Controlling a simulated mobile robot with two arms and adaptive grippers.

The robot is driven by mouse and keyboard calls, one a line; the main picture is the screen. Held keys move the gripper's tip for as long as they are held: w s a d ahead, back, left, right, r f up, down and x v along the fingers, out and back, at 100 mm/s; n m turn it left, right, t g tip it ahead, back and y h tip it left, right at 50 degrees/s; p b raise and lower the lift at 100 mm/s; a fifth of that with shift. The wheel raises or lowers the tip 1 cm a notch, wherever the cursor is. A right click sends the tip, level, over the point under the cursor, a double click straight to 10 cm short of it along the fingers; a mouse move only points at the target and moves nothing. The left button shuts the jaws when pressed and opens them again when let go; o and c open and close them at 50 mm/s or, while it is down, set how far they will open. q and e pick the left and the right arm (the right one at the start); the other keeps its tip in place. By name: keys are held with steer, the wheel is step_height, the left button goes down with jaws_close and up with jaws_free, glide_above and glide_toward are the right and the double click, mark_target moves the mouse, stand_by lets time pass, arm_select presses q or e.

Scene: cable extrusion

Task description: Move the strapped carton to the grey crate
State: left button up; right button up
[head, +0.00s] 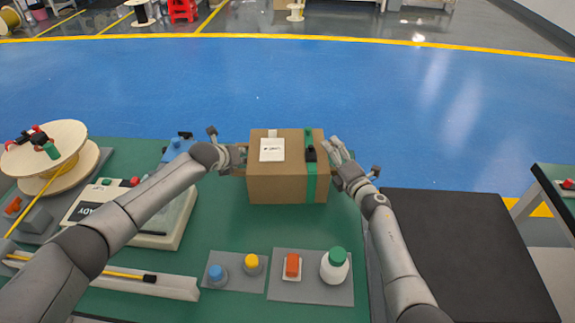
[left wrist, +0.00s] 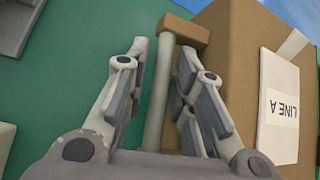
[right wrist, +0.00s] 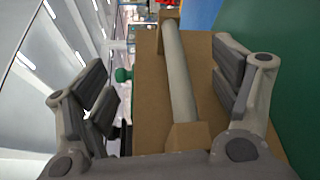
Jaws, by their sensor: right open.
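The strapped carton (head: 288,180) is a brown box with a green strap (head: 310,170), a black buckle and a white label. It stands on the green table between my grippers. Its side handles are grey bars on brown blocks. My left gripper (head: 238,158) is open, with its fingers on either side of the left bar (left wrist: 159,90). My right gripper (head: 337,156) is open, with its fingers on either side of the right bar (right wrist: 179,70). I cannot make out the grey crate for certain.
A cable spool (head: 70,150) and a pale device (head: 160,225) are on the left. Buttons and a white bottle (head: 335,268) sit on grey plates in front. A dark flat surface (head: 460,250) lies at right, and another table (head: 560,185) at far right. Blue floor lies beyond.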

arm_select(q)
jaws_close()
arm_select(e)
steer(key=c, duration=0.6)
steer(key=shift+f, duration=0.1)
jaws_close()
arm_select(q)
steer(key=shift+d, duration=0.1)
steer(key=shift+w+r, duration=0.1)
steer(key=shift+r, duration=0.15)
